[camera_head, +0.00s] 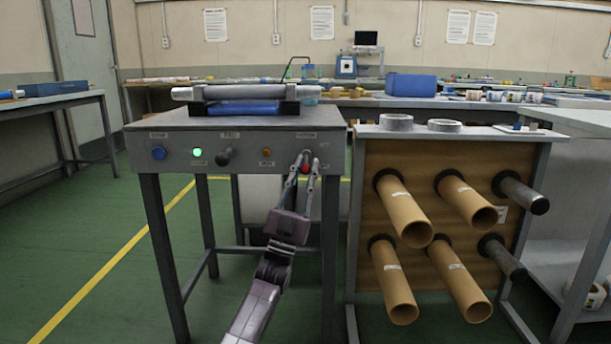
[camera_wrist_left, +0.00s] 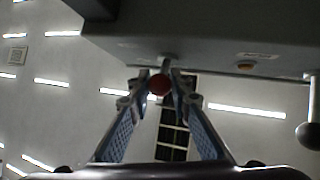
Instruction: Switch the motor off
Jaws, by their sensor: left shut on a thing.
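The rewinder bench (camera_head: 240,123) stands left of centre, with a grey front panel. On the panel are a blue button (camera_head: 159,153), a lit green lamp (camera_head: 197,153), a dark knobbed lever (camera_head: 224,156) and an amber button or lamp (camera_head: 266,153). At the panel's right end is a switch lever with a red ball tip (camera_head: 305,168). My left gripper (camera_head: 306,165) reaches up from below and is shut on this red-tipped lever. The left wrist view shows the red ball (camera_wrist_left: 159,84) between its two fingertips (camera_wrist_left: 158,82). The small panel labels are unreadable. My right gripper is out of view.
A silver roller (camera_head: 240,92) and a blue roll (camera_head: 243,107) lie on the bench top. To the right, a rack (camera_head: 440,250) holds several cardboard tubes that stick out forward. Green floor in front of the bench at left is clear.

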